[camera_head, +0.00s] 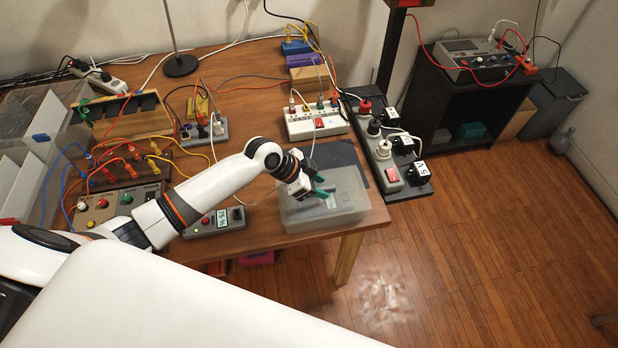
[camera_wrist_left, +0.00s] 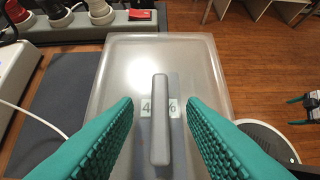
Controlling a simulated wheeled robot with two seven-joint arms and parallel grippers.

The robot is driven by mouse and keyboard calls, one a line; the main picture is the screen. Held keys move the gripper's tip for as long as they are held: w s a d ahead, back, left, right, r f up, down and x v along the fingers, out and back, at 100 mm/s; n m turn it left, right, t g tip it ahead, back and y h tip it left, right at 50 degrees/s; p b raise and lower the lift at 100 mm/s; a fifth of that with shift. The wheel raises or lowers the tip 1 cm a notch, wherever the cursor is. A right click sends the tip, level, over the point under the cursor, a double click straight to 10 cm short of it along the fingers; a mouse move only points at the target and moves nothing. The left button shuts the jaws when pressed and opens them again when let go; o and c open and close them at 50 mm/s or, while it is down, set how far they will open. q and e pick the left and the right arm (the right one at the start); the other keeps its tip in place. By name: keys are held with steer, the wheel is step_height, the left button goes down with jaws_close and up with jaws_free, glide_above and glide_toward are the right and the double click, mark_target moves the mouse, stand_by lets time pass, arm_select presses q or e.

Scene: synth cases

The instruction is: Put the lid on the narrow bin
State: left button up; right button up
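A translucent grey bin (camera_head: 347,208) stands at the table's front right corner. In the left wrist view a clear, rounded rectangular lid (camera_wrist_left: 120,65) with a grey bar handle (camera_wrist_left: 160,125) fills the middle. The lid appears to lie on top of this bin, though its seating is hard to tell. A partly covered label shows behind the handle. My left gripper (camera_head: 314,187) is over the bin, its green fingers open on either side of the handle, with a gap on both sides.
A dark mat (camera_head: 338,154) lies behind the bin, and a power strip (camera_head: 384,160) runs to its right. A switch box (camera_head: 215,222) stands left of it. A larger clear container (camera_head: 45,115), cables and control boxes crowd the left side. Open floor lies right of the table.

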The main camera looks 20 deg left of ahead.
arm_select(q)
steer(key=b+v, duration=0.1)
steer(key=v, duration=1)
steer(key=shift+a+r, duration=0.15)
steer(key=shift+r, duration=0.1)
steer(key=shift+s, duration=0.15)
